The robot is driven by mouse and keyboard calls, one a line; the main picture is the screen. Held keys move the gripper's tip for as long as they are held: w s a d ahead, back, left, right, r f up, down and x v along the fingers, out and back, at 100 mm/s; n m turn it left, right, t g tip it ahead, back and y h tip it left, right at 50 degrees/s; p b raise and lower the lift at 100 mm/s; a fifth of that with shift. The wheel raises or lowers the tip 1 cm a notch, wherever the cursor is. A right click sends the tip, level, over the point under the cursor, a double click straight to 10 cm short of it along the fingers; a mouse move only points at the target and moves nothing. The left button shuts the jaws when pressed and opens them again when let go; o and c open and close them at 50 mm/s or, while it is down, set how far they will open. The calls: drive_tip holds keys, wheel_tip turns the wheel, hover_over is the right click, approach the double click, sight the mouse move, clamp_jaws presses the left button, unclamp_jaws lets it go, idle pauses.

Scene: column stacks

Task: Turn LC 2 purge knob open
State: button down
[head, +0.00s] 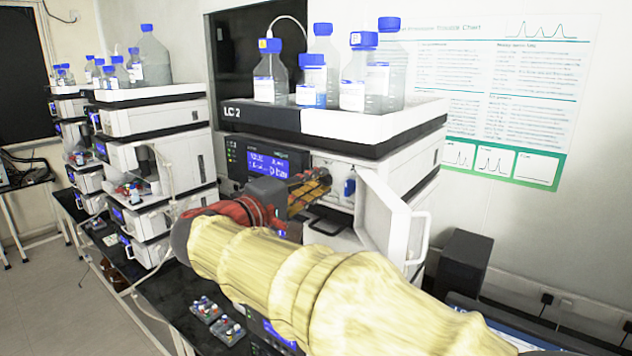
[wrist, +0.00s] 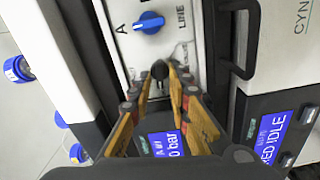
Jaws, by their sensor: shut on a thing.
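The LC 2 stack stands in the head view, with its label on the dark front edge of the top tray (head: 262,117). Its pump module has a lit blue display (head: 268,162) and an open white door (head: 384,222). My gripper (head: 326,183) reaches into the open front of this module. In the wrist view my gripper (wrist: 161,78) has its fingertips closed around a black knob (wrist: 160,69), which looks like the purge knob. Its turn angle is hard to tell. A blue knob (wrist: 148,22) between the marks "A" and "LINE" sits just beyond it.
Several blue-capped bottles (head: 323,50) stand on top of the LC 2 stack. The open door, with its handle (head: 419,238), sticks out to the right of my gripper. Another instrument stack (head: 155,120) stands to the left. Small vial racks (head: 217,318) lie on the black bench.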

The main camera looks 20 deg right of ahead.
idle(0.3)
drive_tip(key=c, duration=2)
unclamp_jaws()
drive_tip(key=shift+a, duration=0.1)
drive_tip(key=v, duration=1.2)
